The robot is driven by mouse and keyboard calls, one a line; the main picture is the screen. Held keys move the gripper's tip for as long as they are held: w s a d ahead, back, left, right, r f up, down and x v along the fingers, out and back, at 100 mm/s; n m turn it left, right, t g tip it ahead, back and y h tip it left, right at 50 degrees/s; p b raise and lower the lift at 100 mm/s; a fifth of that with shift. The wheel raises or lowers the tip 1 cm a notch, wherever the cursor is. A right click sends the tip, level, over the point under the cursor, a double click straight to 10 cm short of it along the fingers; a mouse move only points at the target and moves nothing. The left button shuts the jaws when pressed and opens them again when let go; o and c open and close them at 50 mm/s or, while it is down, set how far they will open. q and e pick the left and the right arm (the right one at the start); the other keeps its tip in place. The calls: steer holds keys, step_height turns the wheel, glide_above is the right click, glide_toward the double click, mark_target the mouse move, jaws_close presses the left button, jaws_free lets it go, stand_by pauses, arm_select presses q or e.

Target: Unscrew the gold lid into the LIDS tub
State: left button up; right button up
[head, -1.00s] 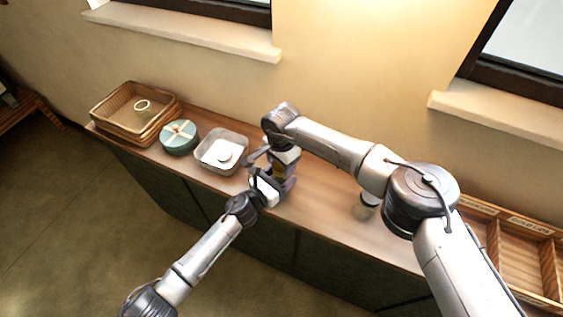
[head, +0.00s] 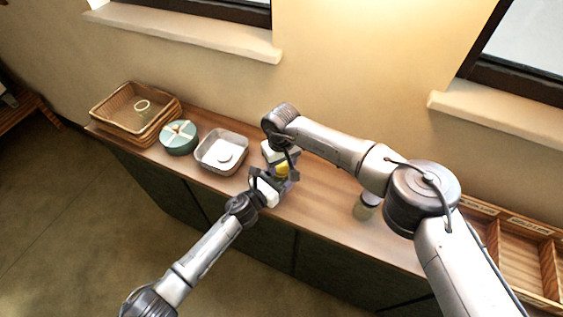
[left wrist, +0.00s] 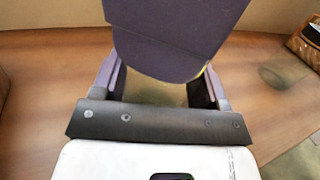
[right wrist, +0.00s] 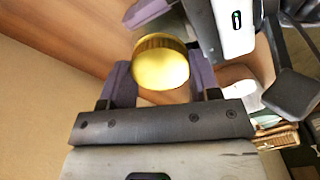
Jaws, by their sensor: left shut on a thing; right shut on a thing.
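The gold lid (right wrist: 160,62) is round and shiny, between the fingers of my right gripper (head: 284,162), which is shut on it from above. It also shows in the head view (head: 282,170). My left gripper (head: 272,184) is shut on the jar below the lid. In the left wrist view the jar (left wrist: 172,94) shows only as a small glassy patch, mostly hidden by a purple right finger. I cannot tell whether lid and jar are still joined. A grey tub (head: 207,165) stands left of the grippers with a small white round piece inside; I can read no label on it.
A teal round divided container (head: 179,138) and stacked wicker baskets (head: 120,120) stand further left. Another jar (head: 366,206) stands right of the grippers, under my right arm. A labelled wooden compartment tray (head: 520,250) is at far right. The wall runs behind the counter.

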steer(key=o, duration=1)
steer(key=shift+r, duration=0.1)
